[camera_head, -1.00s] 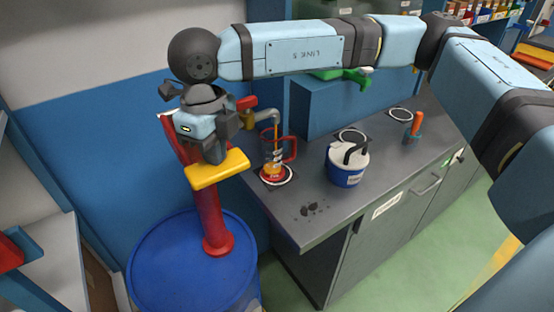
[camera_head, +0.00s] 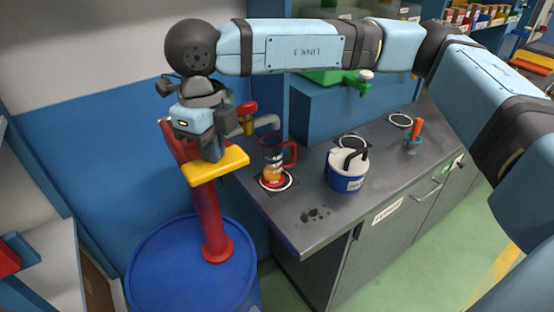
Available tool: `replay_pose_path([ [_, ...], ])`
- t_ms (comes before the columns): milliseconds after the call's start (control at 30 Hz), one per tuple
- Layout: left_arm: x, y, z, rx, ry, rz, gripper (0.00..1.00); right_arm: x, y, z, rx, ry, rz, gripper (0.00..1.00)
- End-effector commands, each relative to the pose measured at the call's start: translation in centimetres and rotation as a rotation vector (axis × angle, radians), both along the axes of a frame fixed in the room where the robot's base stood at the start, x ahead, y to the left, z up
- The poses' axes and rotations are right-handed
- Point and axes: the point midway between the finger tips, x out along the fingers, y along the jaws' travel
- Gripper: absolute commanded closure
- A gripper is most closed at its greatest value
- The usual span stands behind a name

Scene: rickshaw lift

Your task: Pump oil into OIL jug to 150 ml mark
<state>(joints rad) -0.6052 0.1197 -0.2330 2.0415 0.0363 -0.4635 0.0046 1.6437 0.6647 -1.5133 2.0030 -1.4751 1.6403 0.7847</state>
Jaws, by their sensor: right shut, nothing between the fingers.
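The red pump (camera_head: 212,225) stands on the blue drum (camera_head: 170,265), with a yellow handle (camera_head: 216,167) near its top. My right gripper (camera_head: 214,156) is shut and empty, pointing down with its tips at the yellow handle. They appear to touch it. The jug has a dark red handle and stands upright on a ringed spot on the grey counter (camera_head: 300,212). Orange oil shows in its lower part; its marks are too small to read. My left gripper is not in view.
A blue and white container (camera_head: 346,172) with a black handle stands right of the jug. An orange-handled tool (camera_head: 415,134) stands farther back, and a green tap (camera_head: 358,82) is above the counter. Green floor is clear at right.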

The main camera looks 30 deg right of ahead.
Motion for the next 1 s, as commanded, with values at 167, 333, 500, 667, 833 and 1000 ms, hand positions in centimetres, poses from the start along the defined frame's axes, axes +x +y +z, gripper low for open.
replay_pose_path([
  [167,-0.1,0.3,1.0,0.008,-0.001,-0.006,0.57,0.0,0.0,2.4,0.001,0.001,-0.001,1.0],
  [333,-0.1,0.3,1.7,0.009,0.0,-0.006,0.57,0.0,0.0,4.5,0.0,0.0,-0.001,1.0],
  [500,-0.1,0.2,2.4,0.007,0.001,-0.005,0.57,0.0,0.0,6.4,0.0,0.0,-0.001,1.0],
  [667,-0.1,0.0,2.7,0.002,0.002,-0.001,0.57,0.0,0.0,7.2,0.001,-0.001,-0.001,1.0],
  [833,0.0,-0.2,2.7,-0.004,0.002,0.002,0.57,0.0,0.0,7.2,0.001,-0.001,-0.001,1.0],
  [1000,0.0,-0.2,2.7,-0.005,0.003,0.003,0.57,0.0,0.0,7.2,0.001,-0.001,-0.001,1.0],
])
